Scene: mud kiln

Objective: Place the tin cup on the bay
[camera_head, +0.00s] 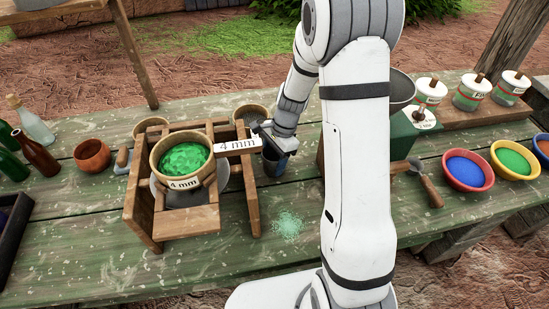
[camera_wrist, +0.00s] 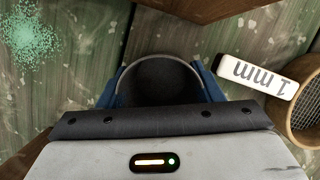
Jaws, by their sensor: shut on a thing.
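My gripper (camera_head: 273,149) is just right of the wooden stand, low over the green table. It is shut on the tin cup (camera_wrist: 160,78), which shows in the wrist view with a thin grey rim and dark inside between blue side pieces. In the head view the cup is mostly hidden under my gripper, and I cannot tell whether it touches the table. The wooden stand (camera_head: 177,218) holds a round sieve (camera_head: 184,182) of green grains, labelled 4 mm, above a grey pan (camera_head: 215,192). Nothing is clearly marked as the bay.
A sieve (camera_wrist: 302,118) with a 1 mm tag (camera_wrist: 265,76) lies close to the cup. Spilled green powder (camera_head: 288,224) is on the table.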

